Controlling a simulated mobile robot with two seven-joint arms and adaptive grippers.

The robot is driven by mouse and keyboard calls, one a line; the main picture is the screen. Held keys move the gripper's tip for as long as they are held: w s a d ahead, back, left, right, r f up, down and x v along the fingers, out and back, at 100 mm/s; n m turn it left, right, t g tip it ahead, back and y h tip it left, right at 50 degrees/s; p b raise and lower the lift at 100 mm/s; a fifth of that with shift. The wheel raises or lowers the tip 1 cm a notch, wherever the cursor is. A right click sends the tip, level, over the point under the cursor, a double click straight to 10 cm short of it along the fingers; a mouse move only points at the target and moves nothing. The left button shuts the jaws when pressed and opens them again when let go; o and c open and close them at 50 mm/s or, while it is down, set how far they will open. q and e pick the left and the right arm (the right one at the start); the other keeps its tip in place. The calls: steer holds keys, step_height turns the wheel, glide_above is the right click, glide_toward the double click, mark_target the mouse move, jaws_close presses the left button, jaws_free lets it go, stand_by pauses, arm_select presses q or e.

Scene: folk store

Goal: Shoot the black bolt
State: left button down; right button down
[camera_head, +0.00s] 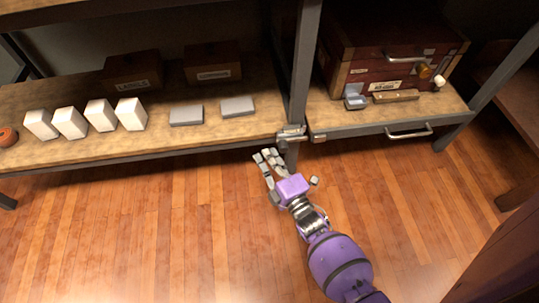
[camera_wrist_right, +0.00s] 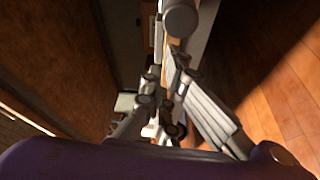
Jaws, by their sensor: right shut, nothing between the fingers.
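A small metal bolt fitting (camera_head: 291,132) sits at the foot of the grey upright post, at the shelf's front edge. It looks grey rather than black in the head view. My right gripper (camera_head: 266,156) is just below and to the left of it, shut and empty, with a small visible gap to the fitting. In the right wrist view, the gripper's fingers (camera_wrist_right: 164,108) point up the picture. A round grey knob-like end (camera_wrist_right: 181,18) shows beyond them; I cannot tell whether it belongs to the bolt. My left gripper is not in view.
The wooden shelf (camera_head: 70,152) holds several white boxes and two flat grey boxes (camera_head: 186,115). Right of the post (camera_head: 304,75), a drawer with a handle (camera_head: 409,132) sits under a red-brown chest (camera_head: 385,45). The wooden floor in front is clear.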

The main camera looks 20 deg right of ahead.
mark_target(282, 148)
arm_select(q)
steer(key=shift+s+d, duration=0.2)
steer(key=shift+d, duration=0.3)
arm_select(e)
steer(key=shift+s+d, duration=0.1)
steer(key=shift+d, duration=0.3)
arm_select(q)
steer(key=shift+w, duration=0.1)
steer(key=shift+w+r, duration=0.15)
arm_select(e)
steer(key=d, duration=0.2)
steer(key=s+d, duration=0.1)
steer(key=d, duration=0.1)
steer(key=shift+s+d, duration=0.15)
steer(key=shift+d, duration=0.3)
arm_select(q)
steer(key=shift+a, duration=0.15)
